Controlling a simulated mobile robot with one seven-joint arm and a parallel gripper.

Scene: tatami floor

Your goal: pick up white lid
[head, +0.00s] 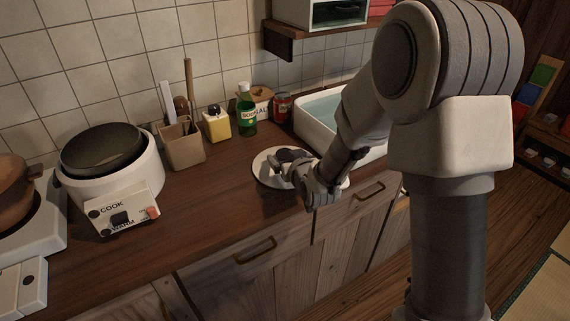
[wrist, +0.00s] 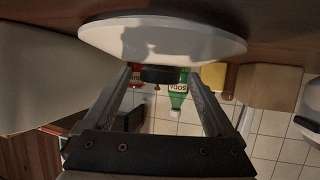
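The white lid (head: 263,172) is a round plate-like disc on the wooden counter, left of the sink. In the wrist view the lid (wrist: 160,38) shows at the top, upside down, with a dark knob (wrist: 160,75) sticking out from its middle. My gripper (head: 288,160) is over the lid in the head view and hides part of it. In the wrist view my gripper (wrist: 159,76) has its two fingers apart, one on each side of the knob, with a gap on both sides. Nothing is held.
A white rice cooker (head: 138,180) stands on the left of the counter (head: 215,215). A utensil holder (head: 183,146), a yellow bottle (head: 216,125), a green soda bottle (head: 247,112) and a red can (head: 282,108) stand behind the lid. The white sink (head: 312,130) is to the right. Counter left of the lid is clear.

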